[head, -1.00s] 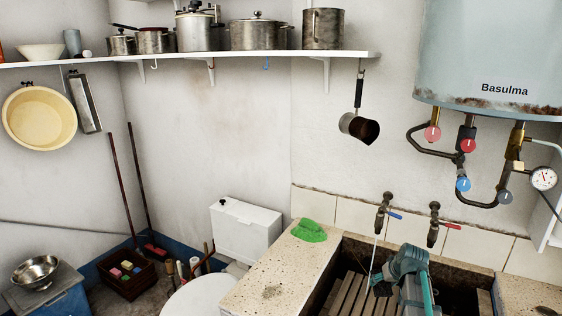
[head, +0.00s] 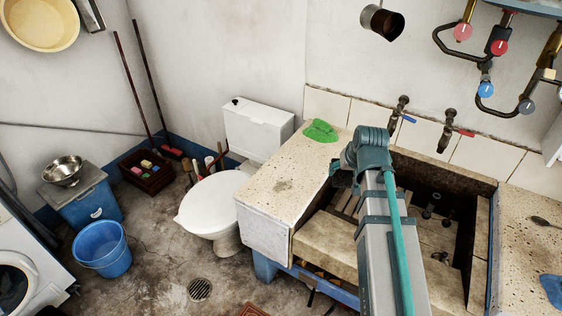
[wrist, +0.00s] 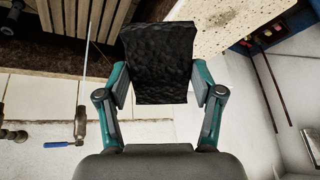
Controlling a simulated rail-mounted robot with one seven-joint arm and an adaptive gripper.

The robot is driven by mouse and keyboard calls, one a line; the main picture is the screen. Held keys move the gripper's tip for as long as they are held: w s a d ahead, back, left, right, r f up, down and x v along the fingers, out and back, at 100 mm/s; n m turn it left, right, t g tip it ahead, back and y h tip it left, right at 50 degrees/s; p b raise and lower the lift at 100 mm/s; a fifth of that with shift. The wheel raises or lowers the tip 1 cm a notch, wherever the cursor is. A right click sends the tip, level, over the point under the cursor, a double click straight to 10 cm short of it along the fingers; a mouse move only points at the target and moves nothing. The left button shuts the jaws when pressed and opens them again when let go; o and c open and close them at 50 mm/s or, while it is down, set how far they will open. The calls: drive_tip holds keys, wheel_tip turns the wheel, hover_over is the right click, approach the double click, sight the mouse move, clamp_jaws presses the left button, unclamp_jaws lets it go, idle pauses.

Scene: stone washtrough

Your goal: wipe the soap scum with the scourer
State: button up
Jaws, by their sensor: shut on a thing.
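The black scourer (wrist: 160,62) is a rough dark pad between my two fingers in the wrist view. My gripper (wrist: 155,85) is shut on it. In the head view, my gripper (head: 345,176) is over the trough's left edge, beside the left counter, with the scourer a small dark shape mostly hidden by the wrist. The soap scum looks like the dull grey patch (head: 283,185) on the speckled left counter (head: 262,212). The gripper is to the right of this patch. I cannot tell its height above the counter.
The stone trough (head: 480,240) holds wooden slats. A green cloth (head: 320,131) lies at the counter's back. Two taps, blue-handled (head: 401,108) and red-handled (head: 450,125), stick out from the wall. The toilet (head: 212,200) stands left of the counter. The counter's middle is otherwise clear.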

drive_tip(key=shift+w+a, duration=0.1)
idle(0.3)
drive_tip(key=shift+a+g, duration=0.3)
drive_tip(key=shift+a, duration=0.05)
drive_tip(key=w+a+f+n+g, duration=0.15)
drive_tip(key=w+a+f, duration=0.3)
drive_tip(key=a, duration=0.65)
drive_tip(key=w+a+f+g, duration=0.2)
drive_tip(key=w+a+f, duration=0.25)
drive_tip(key=a, duration=0.65)
drive_tip(key=shift+m+g+h, duration=0.6)
drive_tip(key=shift+m+g, duration=0.15)
drive_tip(key=shift+s+d+f+b, duration=0.15)
drive_tip(key=shift+d+f+b, duration=0.05)
drive_tip(key=shift+f+b, duration=0.75)
drive_tip(key=shift+s+d+f+b, duration=0.2)
drive_tip(key=shift+f+b, duration=0.55)
drive_tip(key=shift+f, duration=0.35)
drive_tip(key=shift+r+p, duration=0.25)
drive_tip(key=shift+p, duration=0.15)
